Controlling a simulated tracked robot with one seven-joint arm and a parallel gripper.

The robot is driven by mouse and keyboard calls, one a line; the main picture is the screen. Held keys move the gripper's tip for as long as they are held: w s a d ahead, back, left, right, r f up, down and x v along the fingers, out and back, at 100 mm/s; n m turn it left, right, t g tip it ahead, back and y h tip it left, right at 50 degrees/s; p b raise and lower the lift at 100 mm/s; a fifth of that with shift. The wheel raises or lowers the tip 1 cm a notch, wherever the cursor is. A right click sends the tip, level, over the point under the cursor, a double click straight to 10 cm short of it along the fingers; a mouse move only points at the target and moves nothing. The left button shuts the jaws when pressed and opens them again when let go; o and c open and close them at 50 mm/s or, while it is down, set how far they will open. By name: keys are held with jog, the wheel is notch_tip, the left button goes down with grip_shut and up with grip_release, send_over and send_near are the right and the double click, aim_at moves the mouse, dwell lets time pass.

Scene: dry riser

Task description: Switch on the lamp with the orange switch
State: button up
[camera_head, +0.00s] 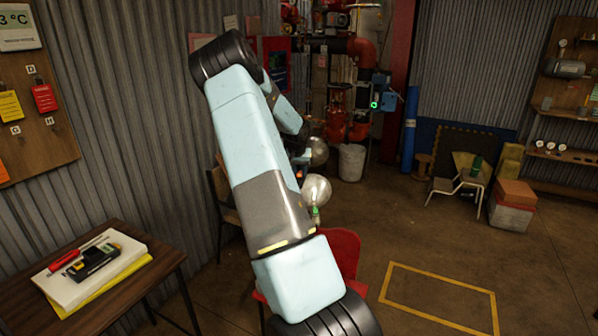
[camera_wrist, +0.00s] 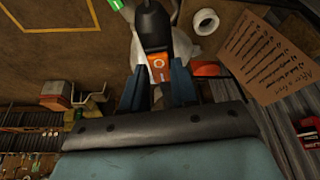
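The orange switch (camera_wrist: 160,68) shows in the wrist view as a small orange block with white marks, on a black lamp body (camera_wrist: 154,28). It lies between the two dark blue fingers of my gripper (camera_wrist: 159,86), which stand apart on either side. Whether a finger touches the switch is unclear. A pale, rounded lamp part (camera_wrist: 184,46) shows behind the black body. In the head view, a round, glassy lamp head (camera_head: 317,188) shows just right of my arm, with a small orange spot (camera_head: 299,174) near it. My arm hides most of the gripper there.
A red chair (camera_head: 345,250) stands close by my arm. A wooden table (camera_head: 60,285) with a book and a meter is at left. Red pipes (camera_head: 362,90) stand at the back, a white bin (camera_head: 351,162) before them. The floor around the yellow outline (camera_head: 440,296) is clear.

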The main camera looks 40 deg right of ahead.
grip_shut()
jog(key=shift+w+d+y, duration=0.15)
jog(key=shift+d+y, duration=0.05)
jog(key=shift+y, duration=0.2)
jog(key=shift+w+d+g+y, duration=0.15)
jog(key=shift+g+y, duration=0.5)
jog(key=shift+y, duration=0.05)
jog(key=shift+w+d+g+y, duration=0.1)
jog(key=shift+d+g+y, duration=0.05)
jog(key=shift+g+y, duration=0.55)
jog(key=shift+o, duration=2.2)
grip_release()
jog(key=shift+r, duration=0.1)
